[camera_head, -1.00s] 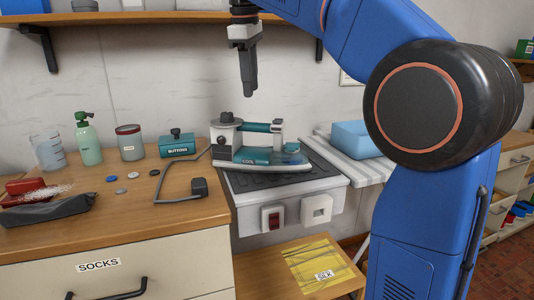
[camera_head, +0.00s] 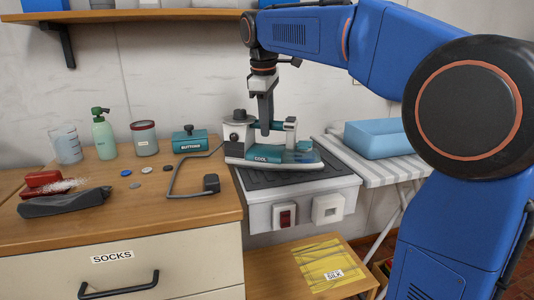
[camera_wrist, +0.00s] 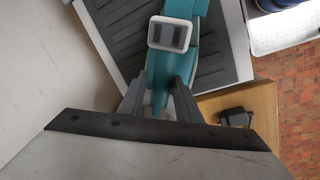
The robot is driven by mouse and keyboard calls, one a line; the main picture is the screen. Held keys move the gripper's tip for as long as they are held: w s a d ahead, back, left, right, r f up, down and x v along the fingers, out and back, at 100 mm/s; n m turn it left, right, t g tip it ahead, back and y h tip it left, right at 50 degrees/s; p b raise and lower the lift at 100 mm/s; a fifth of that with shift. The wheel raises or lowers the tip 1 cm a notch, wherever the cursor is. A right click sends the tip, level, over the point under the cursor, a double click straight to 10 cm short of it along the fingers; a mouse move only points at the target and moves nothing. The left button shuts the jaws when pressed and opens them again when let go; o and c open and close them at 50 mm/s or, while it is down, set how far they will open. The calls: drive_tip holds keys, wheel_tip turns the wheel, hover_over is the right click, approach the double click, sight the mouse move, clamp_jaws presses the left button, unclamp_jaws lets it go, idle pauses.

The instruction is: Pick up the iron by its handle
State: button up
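The iron (camera_head: 262,160) is teal and white, with a label reading "COOL". It stands on the dark ribbed mat (camera_head: 255,181) on the white stand. Its teal handle runs along the top, and in the wrist view the iron (camera_wrist: 187,60) lies ahead of and between my fingers. My gripper (camera_head: 266,131) points down at the handle, its fingertips at handle height. In the wrist view my gripper (camera_wrist: 160,88) has its two fingers apart, one on each side of the teal part. I cannot tell whether either finger touches it.
A grey cord (camera_head: 176,178) with a dark block (camera_head: 211,183) lies left of the iron. A teal buttons box (camera_head: 190,142), a grey can (camera_head: 145,140) and a green bottle (camera_head: 104,137) stand farther left.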

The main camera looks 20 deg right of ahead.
sight(268, 148)
drive_tip(key=shift+w+d+f, duration=0.1)
drive_tip(key=shift+w+f, duration=0.05)
drive_tip(key=shift+f, duration=1)
drive_tip(key=shift+w+d+f, duration=0.1)
drive_tip(key=shift+f, duration=1.05)
drive_tip(key=c, duration=0.7)
clamp_jaws()
drive_tip(key=shift+r, duration=0.1)
